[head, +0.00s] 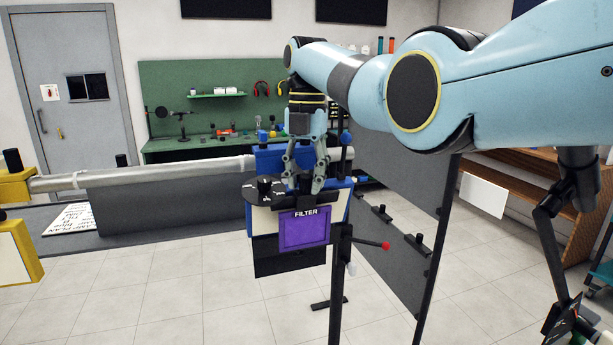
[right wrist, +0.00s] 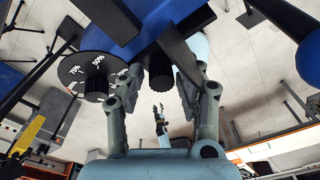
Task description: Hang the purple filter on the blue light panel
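The purple filter (head: 303,232), labelled FILTER in a dark frame, is upright in front of the white face of the blue light panel (head: 338,205). I cannot tell whether it hangs on the panel. My right gripper (head: 305,186) points down just above the filter's top edge, its two fingers apart. In the right wrist view the right gripper (right wrist: 162,100) has its fingers spread, with a black knob and a dark edge-on plate (right wrist: 178,52) showing between and beyond them. My left gripper (right wrist: 159,109) shows only there, small and far off, its fingers seemingly apart.
A round black dial (head: 263,190) with percent marks sits beside the panel's top. A black stand with a red-tipped lever (head: 372,244) is right of the filter. A grey board (head: 400,215) with pegs stands behind it. Open tiled floor lies at lower left.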

